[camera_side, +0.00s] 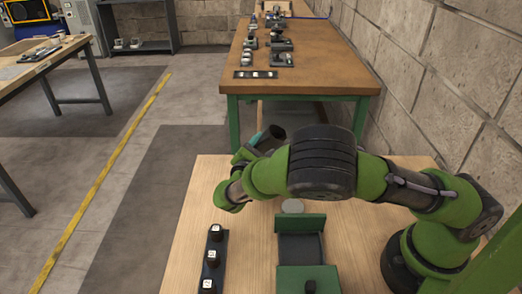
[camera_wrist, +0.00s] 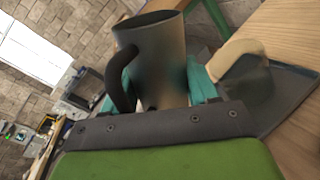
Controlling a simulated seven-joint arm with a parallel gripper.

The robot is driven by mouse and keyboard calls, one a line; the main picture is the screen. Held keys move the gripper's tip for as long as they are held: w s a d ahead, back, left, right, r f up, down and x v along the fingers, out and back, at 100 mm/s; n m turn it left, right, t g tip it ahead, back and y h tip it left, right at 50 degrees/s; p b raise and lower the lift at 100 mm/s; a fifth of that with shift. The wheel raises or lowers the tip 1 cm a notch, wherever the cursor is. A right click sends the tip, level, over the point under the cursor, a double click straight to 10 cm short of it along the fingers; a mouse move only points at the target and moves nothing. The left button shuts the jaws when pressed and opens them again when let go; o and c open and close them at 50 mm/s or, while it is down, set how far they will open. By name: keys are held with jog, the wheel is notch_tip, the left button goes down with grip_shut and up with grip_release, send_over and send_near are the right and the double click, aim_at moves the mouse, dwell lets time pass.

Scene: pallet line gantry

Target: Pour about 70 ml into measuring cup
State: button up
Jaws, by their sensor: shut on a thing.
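My gripper (camera_side: 259,142) is at the far left edge of the light wooden table in the side view, shut on a dark grey jug (camera_side: 273,136) that is tilted. In the wrist view the jug (camera_wrist: 158,62) stands between my teal fingers (camera_wrist: 155,92), with its black handle on the left and its open rim at the top. Its contents do not show. In the wrist view, a see-through, dark-looking cup (camera_wrist: 255,92) with a beige handle sits right of the jug; it looks like the measuring cup. I cannot tell if the two touch. No liquid stream is visible.
On the table in the side view are a green fixture (camera_side: 301,224), a pale round disc (camera_side: 292,206) behind it, and a dark strip with white-topped buttons (camera_side: 212,262). A brown bench (camera_side: 310,70) with several small parts stands behind. A block wall is on the right.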

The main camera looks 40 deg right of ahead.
jog(key=shift+s+d+r+m, duration=0.1)
jog(key=shift+s+r+m, duration=0.05)
jog(key=shift+r+m, duration=0.15)
jog(key=shift+s+r, duration=0.1)
jog(key=shift+r, duration=0.1)
jog(key=shift+s+d+f+m+y, duration=0.1)
jog(key=shift+m+y, duration=0.2)
jog(key=shift+m, duration=0.7)
jog(key=shift+r+m, duration=0.25)
jog(key=shift+m, duration=0.45)
dwell(0.8)
jog(key=shift+w+f+m+t, duration=0.3)
jog(key=shift+w+m, duration=0.15)
jog(key=shift+m, duration=0.35)
dwell(0.5)
jog(key=shift+f+m+y, duration=0.15)
jog(key=shift+m+y, duration=0.25)
jog(key=shift+m, duration=0.2)
dwell(0.3)
jog(key=n, duration=0.1)
jog(key=r+n, duration=0.1)
jog(key=shift+n+h, duration=0.3)
jog(key=shift+n, duration=0.1)
jog(key=shift+s+f+n, duration=0.15)
jog(key=shift+f+n, duration=0.15)
jog(key=shift+n, duration=0.4)
